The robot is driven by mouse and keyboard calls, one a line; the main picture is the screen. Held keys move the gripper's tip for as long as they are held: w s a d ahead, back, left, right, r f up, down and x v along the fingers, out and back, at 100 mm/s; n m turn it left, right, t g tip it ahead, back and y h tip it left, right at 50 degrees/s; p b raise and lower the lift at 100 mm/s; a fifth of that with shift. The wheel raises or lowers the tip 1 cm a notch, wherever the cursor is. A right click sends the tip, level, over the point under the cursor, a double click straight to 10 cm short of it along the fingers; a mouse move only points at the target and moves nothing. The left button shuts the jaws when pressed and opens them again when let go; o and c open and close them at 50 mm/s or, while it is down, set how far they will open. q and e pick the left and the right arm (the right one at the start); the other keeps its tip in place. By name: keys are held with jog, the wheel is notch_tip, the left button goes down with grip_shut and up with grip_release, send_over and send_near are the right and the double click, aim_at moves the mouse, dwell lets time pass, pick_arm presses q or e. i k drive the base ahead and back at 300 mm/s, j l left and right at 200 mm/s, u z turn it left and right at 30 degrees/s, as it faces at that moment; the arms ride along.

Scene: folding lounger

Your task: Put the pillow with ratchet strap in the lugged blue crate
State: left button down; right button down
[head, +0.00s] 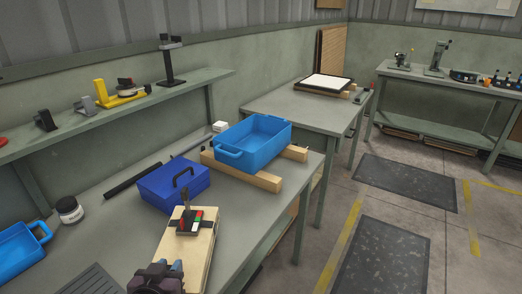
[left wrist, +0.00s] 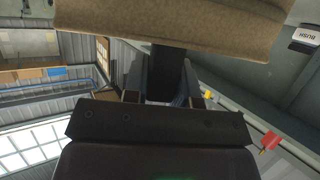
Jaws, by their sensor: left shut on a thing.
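The pillow (head: 201,252) is a thick beige slab with a dark strap and a ratchet (head: 189,222) showing red and green on top. In the left wrist view the pillow (left wrist: 170,25) fills the top, with the dark strap (left wrist: 168,70) between the fingers. My left gripper (head: 160,273) is beside the near end of the pillow, shut on its strap. I cannot tell whether the pillow touches the bench. The lugged blue crate (head: 237,155) stands beyond it, apparently empty. My right gripper is not in view.
A dark blue box (head: 168,192) with a handle stands between the pillow and the crate's left. Wooden beams (head: 247,178) lie under the crate. Another blue crate (head: 14,262) and a jar (head: 69,210) stand at left. A shelf (head: 128,106) runs behind.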

aim_at(254, 149)
jog(key=i+l+z, duration=0.1)
jog(key=l+z, duration=0.15)
jog(key=i+l+z, duration=0.1)
jog(key=l+z, duration=0.2)
jog(key=i+l+z, duration=0.15)
jog(key=i+l, duration=0.4)
jog(key=i+l+u, duration=0.45)
jog(key=l+u, duration=0.25)
jog(key=j, duration=0.15)
